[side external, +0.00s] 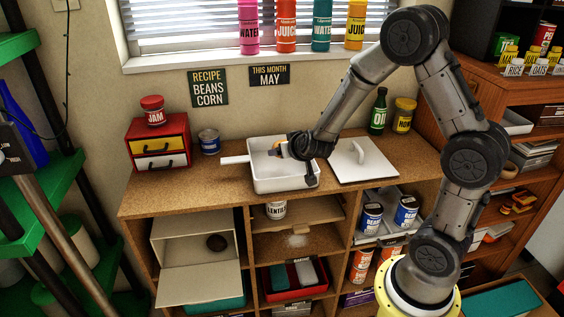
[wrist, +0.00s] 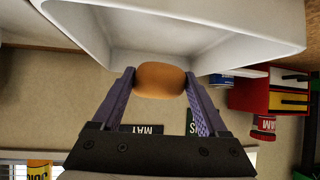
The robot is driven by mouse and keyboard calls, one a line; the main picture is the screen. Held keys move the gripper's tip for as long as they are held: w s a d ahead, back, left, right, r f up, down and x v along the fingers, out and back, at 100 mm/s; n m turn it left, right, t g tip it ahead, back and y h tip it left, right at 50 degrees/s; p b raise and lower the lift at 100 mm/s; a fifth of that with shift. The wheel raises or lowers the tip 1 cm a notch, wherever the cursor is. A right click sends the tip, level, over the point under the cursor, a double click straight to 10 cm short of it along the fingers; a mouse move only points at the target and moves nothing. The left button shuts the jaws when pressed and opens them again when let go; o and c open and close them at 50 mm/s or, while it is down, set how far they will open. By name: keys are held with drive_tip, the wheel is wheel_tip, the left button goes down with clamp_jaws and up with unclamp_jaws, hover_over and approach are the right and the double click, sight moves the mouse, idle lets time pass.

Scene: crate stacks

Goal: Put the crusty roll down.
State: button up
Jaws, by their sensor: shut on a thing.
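The crusty roll (wrist: 160,80) is brown and rounded, and it sits between the two fingers of my gripper (wrist: 160,88) in the wrist view. My gripper is shut on it. In the side external view my gripper (side external: 283,148) is low over the white pan (side external: 283,184) on the wooden counter. The roll is small and mostly hidden there. The white pan wall (wrist: 200,22) fills the top of the wrist view, close to the roll. I cannot tell if the roll touches the pan floor.
A white lid (side external: 365,168) with a handle lies right of the pan. Left of the pan are a blue can (side external: 209,141) and a red drawer box (side external: 160,143) with a jam jar (side external: 153,110) on top. A dark oil bottle (side external: 378,112) and a yellow jar (side external: 403,116) stand behind the lid.

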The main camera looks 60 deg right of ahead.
drive_tip(key=shift+w+d+f, duration=0.15)
drive_tip(key=shift+w+f, duration=0.25)
drive_tip(key=shift+f, duration=0.15)
drive_tip(key=shift+w+d+f, duration=0.1)
drive_tip(key=shift+w+f, duration=0.05)
drive_tip(key=shift+f, duration=0.75)
drive_tip(key=shift+w+f, duration=0.1)
drive_tip(key=shift+f, duration=0.75)
drive_tip(key=shift+f, duration=0.1)
